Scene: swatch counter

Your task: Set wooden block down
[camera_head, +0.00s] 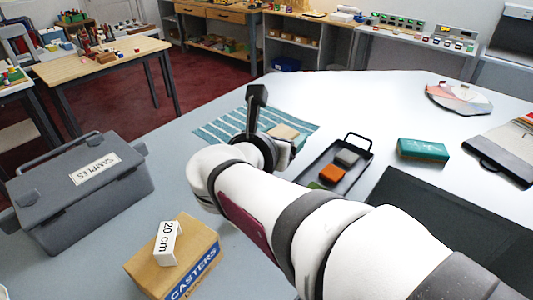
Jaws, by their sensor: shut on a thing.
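The wooden block (284,131) is pale tan and shows just beyond my wrist, over the teal-and-white striped cloth (218,130). My gripper (289,143) is at the block, shut on it; my wrist hides most of the fingers and the near part of the block. Whether the block touches the cloth or is held slightly above it cannot be told from this view.
A black tray (357,174) holding orange, grey and green pieces stands right of my gripper. A teal box (423,150) lies farther right. A grey SAMPLES case (82,190) and a CASTERS carton (190,275) bearing a white 20 cm block (167,243) stand left.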

